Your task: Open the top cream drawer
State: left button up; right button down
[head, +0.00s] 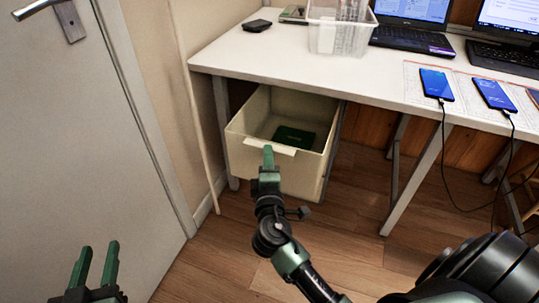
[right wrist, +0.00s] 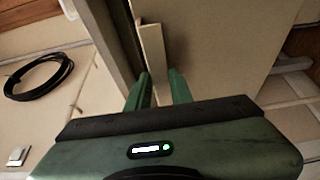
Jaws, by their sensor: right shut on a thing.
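The cream drawer (head: 300,172) under the white desk stands pulled out, its inside showing. A dark green flat object (head: 294,137) lies on its floor. A pale handle strip (head: 271,146) runs along the top of the drawer front; the handle also shows in the right wrist view (right wrist: 153,55). My right gripper (head: 268,158) is at this handle, with its fingers (right wrist: 158,88) on either side of it, shut on it. My left gripper (head: 97,264) is at the lower left, fingers apart and empty, away from the drawer.
The white desk (head: 260,60) above holds a clear bin (head: 338,35), laptops (head: 413,22) and phones (head: 436,84) with hanging cables. A grey door (head: 80,140) stands at the left. A black cable coil (right wrist: 38,76) shows in the right wrist view. Wooden floor in front is mostly clear.

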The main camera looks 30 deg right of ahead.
jog(key=shift+f, duration=0.35)
jog(key=c, duration=1.4)
grip_release()
jog(key=shift+c, duration=0.2)
pick_arm(q)
jog(key=shift+d, duration=0.1)
pick_arm(e)
jog(key=shift+o, duration=0.6)
jog(key=shift+r, duration=0.1)
pick_arm(q)
jog(key=shift+f, duration=0.35)
pick_arm(e)
jog(key=v, duration=0.7)
jog(key=shift+s+a, duration=0.15)
jog(key=shift+s, duration=0.2)
pick_arm(q)
jog(key=shift+s, duration=0.1)
